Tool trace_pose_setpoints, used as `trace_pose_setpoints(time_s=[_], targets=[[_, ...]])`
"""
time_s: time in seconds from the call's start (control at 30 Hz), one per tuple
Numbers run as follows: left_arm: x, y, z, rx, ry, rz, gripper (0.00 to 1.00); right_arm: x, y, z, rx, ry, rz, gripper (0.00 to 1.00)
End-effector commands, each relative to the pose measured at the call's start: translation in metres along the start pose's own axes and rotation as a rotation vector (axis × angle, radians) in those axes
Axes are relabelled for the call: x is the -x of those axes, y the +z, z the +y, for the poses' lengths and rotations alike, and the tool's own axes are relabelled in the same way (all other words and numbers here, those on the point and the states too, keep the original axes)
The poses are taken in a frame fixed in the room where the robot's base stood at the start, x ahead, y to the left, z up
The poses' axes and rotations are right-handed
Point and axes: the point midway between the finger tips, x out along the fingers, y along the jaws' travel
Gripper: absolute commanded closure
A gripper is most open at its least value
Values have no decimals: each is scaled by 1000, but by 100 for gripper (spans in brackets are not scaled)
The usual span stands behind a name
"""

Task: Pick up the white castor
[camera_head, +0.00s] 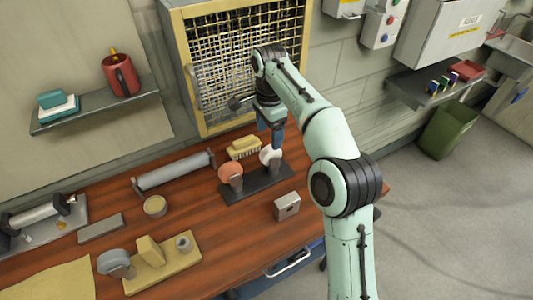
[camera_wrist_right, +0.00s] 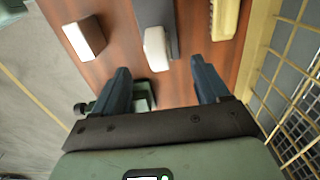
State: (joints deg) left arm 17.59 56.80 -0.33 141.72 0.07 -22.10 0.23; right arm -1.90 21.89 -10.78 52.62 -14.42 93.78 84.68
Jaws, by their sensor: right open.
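The white castor (camera_head: 268,155) stands at the right end of a dark plate (camera_head: 257,188) on the wooden bench. An orange-brown castor (camera_head: 231,174) stands to its left on the same plate. My right gripper (camera_head: 277,140) is above and just behind the white castor in the head view. In the right wrist view, the white castor (camera_wrist_right: 156,48) shows just beyond the open fingertips (camera_wrist_right: 160,72), roughly between their lines. The jaws look empty. My left gripper is not in view.
A yellow brush (camera_head: 244,147) lies close behind the plate. A small metal block (camera_head: 287,206) sits in front to the right. A yellow-framed mesh panel (camera_head: 195,70) rises behind the bench. A metal roller (camera_head: 175,172) and a round tin (camera_head: 155,206) lie to the left.

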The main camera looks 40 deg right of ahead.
Motion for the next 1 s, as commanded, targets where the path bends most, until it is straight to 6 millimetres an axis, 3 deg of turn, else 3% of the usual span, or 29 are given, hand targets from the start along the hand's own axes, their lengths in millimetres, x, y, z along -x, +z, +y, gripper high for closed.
trace_pose_setpoints(time_s=[0.03, 0.2, 0.47, 0.73, 1.0], targets=[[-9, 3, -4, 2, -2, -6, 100, -17, -1, 2, -1, 6, 0, 26], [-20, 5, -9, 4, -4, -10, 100, -46, 0, 1, 1, 4, 0, 26], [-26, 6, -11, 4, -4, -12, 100, -65, -1, 1, 1, 1, 0, 26], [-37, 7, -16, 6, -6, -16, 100, -104, -4, 3, 1, 3, -1, 26], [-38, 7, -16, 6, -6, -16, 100, -110, -3, 2, 1, -1, -1, 26]])
